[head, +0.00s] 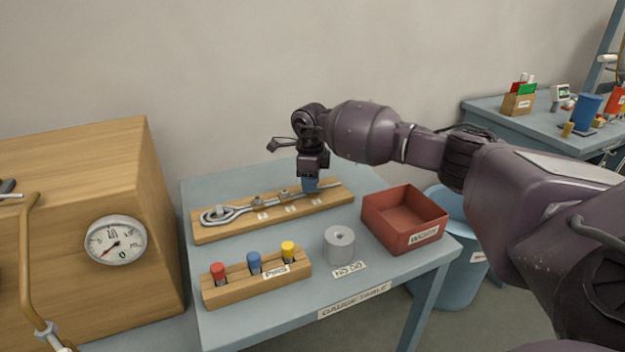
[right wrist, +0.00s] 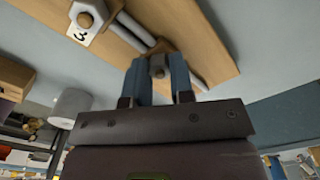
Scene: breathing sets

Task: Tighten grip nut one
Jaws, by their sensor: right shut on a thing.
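A long steel rod (head: 240,208) with a loop at its left end lies along a wooden board (head: 215,235). Two small grip nuts, (head: 257,200) and (head: 284,194), sit in a row along it, with small white number labels in front. My right gripper (head: 310,185) points down at the right end of this row. Its blue fingers (right wrist: 160,80) are shut on a small grey-brown grip nut (right wrist: 158,66), mostly hidden in the head view. A label reading 3 (right wrist: 78,36) lies near a tan nut (right wrist: 86,19) in the right wrist view. My left gripper is not in view.
On the gauge table stand a pin rack (head: 240,291) with red, blue and yellow pins, a grey cylinder (head: 339,245) and a red bin (head: 410,225). A wooden cabinet with a dial (head: 115,240) is at the left. A blue tub (head: 460,285) stands beside the table.

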